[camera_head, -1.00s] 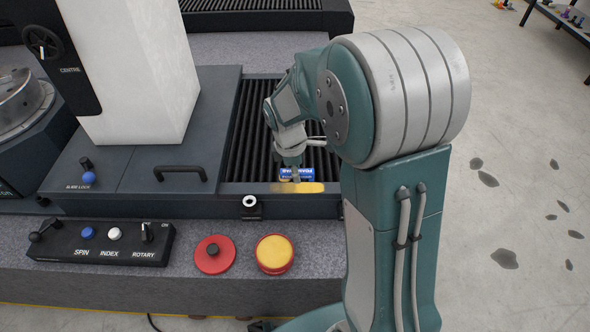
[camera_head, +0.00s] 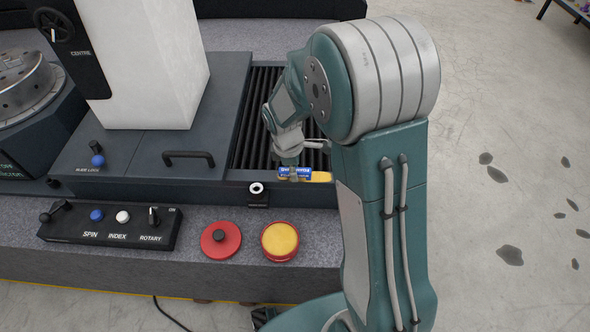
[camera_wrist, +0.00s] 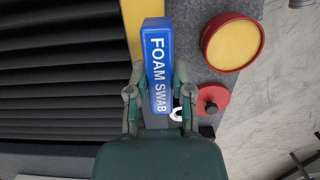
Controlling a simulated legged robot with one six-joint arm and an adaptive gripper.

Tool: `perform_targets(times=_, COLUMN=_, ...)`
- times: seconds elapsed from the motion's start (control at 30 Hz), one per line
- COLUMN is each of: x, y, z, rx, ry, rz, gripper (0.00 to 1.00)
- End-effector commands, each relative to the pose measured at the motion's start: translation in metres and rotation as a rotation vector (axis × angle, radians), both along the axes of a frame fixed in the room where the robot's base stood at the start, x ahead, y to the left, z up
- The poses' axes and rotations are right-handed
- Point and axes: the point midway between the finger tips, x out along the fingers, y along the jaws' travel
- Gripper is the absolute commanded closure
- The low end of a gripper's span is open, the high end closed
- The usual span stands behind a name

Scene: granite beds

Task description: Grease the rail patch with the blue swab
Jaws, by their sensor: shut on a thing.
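My gripper (camera_wrist: 158,76) is shut on the blue swab (camera_wrist: 157,50), a rectangular block lettered FOAM SWAB. The swab also shows in the head view (camera_head: 294,173), at the near end of the black ribbed cover. The yellow rail patch (camera_head: 321,177) lies on the front rail, its right part showing beside the swab. In the wrist view the patch (camera_wrist: 134,22) shows as a yellow strip on the swab's left. The swab hides the left part of the patch in the head view. I cannot tell whether the swab touches it.
A red tin with yellow contents (camera_head: 280,241) and a red lid with a black knob (camera_head: 220,239) stand on the granite ledge. A control box (camera_head: 108,226) sits to their left. A white ring on a small black bracket (camera_head: 257,190) is close to the swab.

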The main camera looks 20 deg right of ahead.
Motion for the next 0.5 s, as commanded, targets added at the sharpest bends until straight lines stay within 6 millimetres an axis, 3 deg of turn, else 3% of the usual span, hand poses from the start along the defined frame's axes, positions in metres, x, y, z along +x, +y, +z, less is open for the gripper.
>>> perform_targets(times=0.5, x=0.0, y=-0.0003, z=-0.0058, rx=0.0, ry=0.0, rz=0.0, gripper=1.0)
